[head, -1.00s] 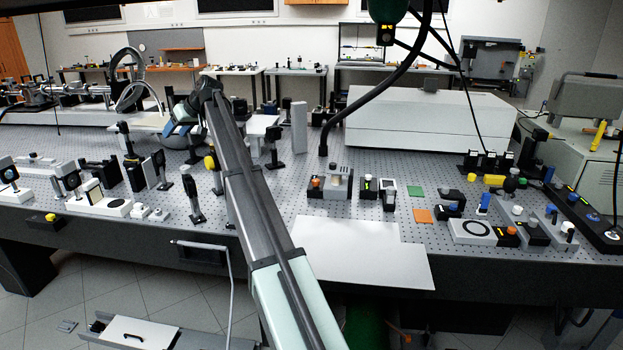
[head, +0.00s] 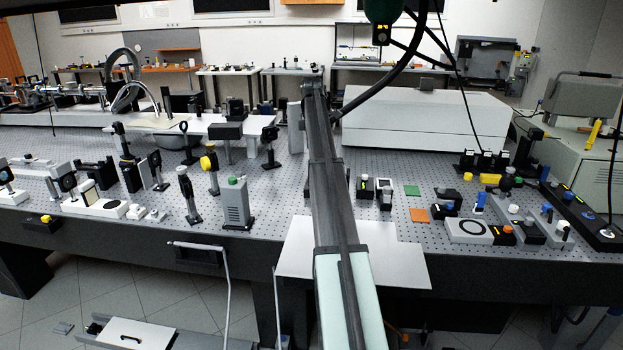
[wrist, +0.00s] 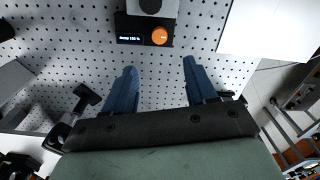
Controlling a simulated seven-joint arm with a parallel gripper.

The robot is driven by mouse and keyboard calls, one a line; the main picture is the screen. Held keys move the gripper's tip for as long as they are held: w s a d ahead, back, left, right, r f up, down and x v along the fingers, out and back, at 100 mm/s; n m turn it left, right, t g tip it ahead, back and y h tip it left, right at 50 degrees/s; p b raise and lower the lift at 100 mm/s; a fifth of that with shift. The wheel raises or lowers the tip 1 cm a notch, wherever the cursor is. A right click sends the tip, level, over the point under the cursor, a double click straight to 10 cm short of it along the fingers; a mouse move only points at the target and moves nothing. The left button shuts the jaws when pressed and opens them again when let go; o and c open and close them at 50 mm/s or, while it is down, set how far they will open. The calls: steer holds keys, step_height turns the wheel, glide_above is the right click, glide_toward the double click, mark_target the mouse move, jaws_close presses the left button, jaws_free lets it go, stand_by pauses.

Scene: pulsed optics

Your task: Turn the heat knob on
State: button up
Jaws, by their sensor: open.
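In the wrist view, my gripper (wrist: 158,85) is open and empty. Its two blue fingers are wide apart and point toward the top of the picture. The display shows a short word, too small to read surely, and a percent figure. No label marks the heat knob clearly.
A white plate (head: 295,250) lies at the table's front edge. A grey box with a green knob (head: 235,202) stands left of my arm. Small black devices (head: 365,187) stand close to its right.

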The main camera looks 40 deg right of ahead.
step_height(320, 180, down, 13)
steer(key=shift+r, duration=0.15)
stand_by(0.4)
jaws_close()
stand_by(0.5)
